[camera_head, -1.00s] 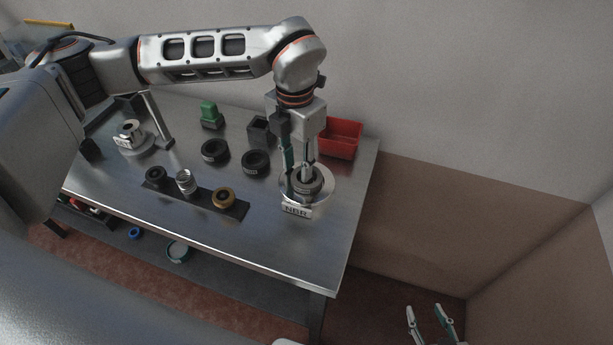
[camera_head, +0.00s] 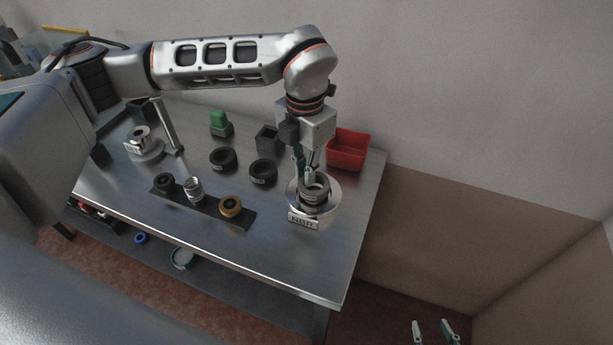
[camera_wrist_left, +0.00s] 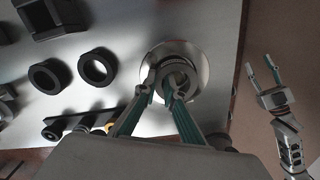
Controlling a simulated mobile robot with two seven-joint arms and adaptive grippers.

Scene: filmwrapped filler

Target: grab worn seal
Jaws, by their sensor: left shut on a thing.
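A dark grey ring (camera_head: 316,196), apparently the worn seal, sits on a round metal stand (camera_head: 332,204) with an NBR label (camera_head: 304,220) at its front. My left gripper (camera_head: 306,179) points down at it, its fingers close together at the ring's near left part. In the left wrist view the fingertips (camera_wrist_left: 162,88) meet the ring (camera_wrist_left: 177,76), shut on it. The ring is still at the stand; whether it is lifted at all I cannot tell. My right gripper (camera_head: 434,330) is open and empty, low beside the table; it also shows in the left wrist view (camera_wrist_left: 264,72).
Two black rings (camera_head: 222,159) (camera_head: 263,171) lie left of the stand. A dark strip (camera_head: 211,205) holds several small parts. A red bin (camera_head: 348,150), a black square holder (camera_head: 267,139) and a green-topped block (camera_head: 221,123) stand behind. The table's front right is clear.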

